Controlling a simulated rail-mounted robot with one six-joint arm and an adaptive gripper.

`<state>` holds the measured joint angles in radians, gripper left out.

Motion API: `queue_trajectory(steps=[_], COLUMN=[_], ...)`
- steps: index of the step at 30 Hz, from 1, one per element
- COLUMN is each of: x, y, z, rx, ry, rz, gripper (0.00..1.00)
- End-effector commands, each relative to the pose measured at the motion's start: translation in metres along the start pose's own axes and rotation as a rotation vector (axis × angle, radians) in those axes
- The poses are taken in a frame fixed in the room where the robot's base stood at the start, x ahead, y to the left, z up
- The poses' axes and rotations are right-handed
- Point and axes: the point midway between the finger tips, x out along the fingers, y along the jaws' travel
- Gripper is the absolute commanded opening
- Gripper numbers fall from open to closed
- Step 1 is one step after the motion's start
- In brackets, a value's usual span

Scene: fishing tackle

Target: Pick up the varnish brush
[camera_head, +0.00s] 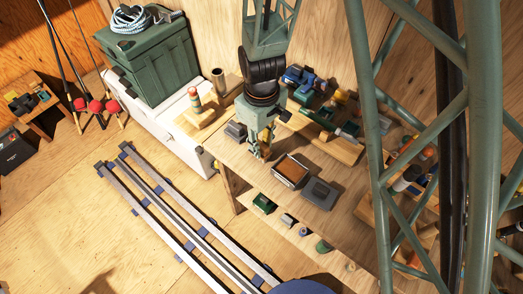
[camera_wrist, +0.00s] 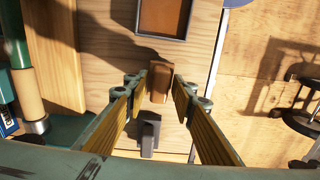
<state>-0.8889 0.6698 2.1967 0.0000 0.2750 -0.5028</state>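My gripper (camera_wrist: 160,92) points down over the workbench, its two fingers apart. Between the fingertips in the wrist view is a small brown wooden block-like piece (camera_wrist: 160,80), with narrow gaps at its sides; I cannot tell whether it is the varnish brush or part of it. A dark grey piece (camera_wrist: 149,132) lies nearer the camera, also between the fingers. In the head view my gripper (camera_head: 261,152) is low over the bench, left of a brown-topped tray, and hides what is under it. No brush is clearly recognisable.
The workbench (camera_head: 236,163) holds a dark-rimmed tray (camera_head: 291,171), which also shows in the wrist view (camera_wrist: 162,17), a grey box (camera_head: 320,193) and a small grey block (camera_head: 236,131). Reels lie behind. A lower shelf holds small items. A white chest (camera_head: 150,108) stands left.

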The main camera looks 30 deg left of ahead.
Motion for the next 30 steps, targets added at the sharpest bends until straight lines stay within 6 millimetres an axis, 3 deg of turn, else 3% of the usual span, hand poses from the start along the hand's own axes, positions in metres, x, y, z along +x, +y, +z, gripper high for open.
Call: queue_trajectory(steps=[6,20,30], x=[0.000,-0.004,-0.029], y=[0.000,0.000,0.000], z=[0.000,0.000,0.000], rx=[0.000,0.000,0.000], ry=[0.000,0.000,0.001], rz=[0.000,0.000,0.001], gripper=[0.04,0.04,0.04])
